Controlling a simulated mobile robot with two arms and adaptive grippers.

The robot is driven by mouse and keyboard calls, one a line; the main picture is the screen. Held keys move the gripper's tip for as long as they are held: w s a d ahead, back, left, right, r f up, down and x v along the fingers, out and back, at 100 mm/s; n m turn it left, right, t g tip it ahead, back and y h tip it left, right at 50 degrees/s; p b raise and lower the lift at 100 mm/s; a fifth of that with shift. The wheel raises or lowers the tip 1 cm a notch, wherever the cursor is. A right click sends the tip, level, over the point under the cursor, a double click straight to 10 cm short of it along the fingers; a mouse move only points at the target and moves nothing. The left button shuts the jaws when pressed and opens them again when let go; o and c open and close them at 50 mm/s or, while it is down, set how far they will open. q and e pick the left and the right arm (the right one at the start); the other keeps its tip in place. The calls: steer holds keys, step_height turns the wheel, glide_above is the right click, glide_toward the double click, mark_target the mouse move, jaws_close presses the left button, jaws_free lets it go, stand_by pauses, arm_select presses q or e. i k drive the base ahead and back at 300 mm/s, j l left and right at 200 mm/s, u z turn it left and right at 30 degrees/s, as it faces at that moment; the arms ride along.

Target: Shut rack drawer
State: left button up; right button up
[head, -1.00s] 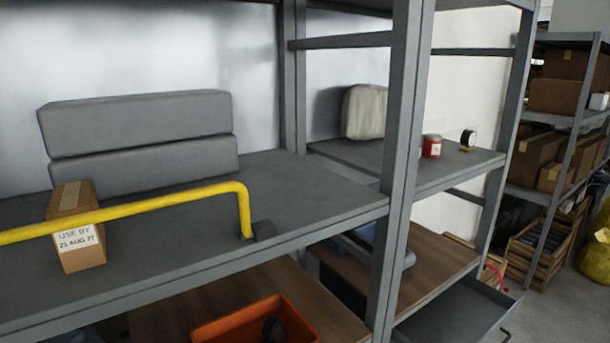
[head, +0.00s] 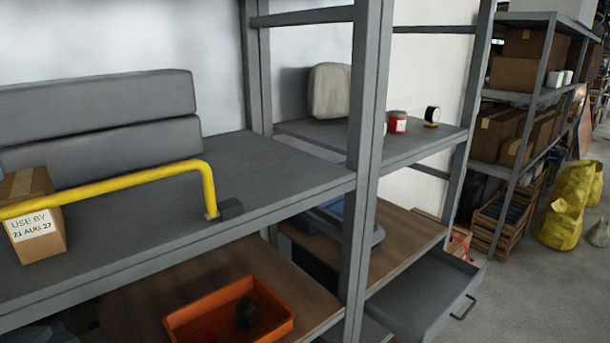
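A grey rack drawer (head: 425,295) sticks out, open, below the wooden shelf of the right rack bay, at the lower right of the head view. Its dark handle (head: 464,307) is on the drawer's front face. The inside that shows looks empty. The drawer's lower left part is cut off by the rack post and the frame edge. Neither of my grippers is in view.
A grey rack post (head: 366,150) stands left of the drawer. A yellow rail (head: 120,185) crosses the upper shelf by a cardboard box (head: 34,215). An orange bin (head: 190,325) is on the lower shelf. Floor (head: 550,290) right of the drawer is clear, with yellow sacks (head: 566,215) beyond.

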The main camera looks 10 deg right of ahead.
mark_target(414, 306)
steer(key=z, duration=1.25)
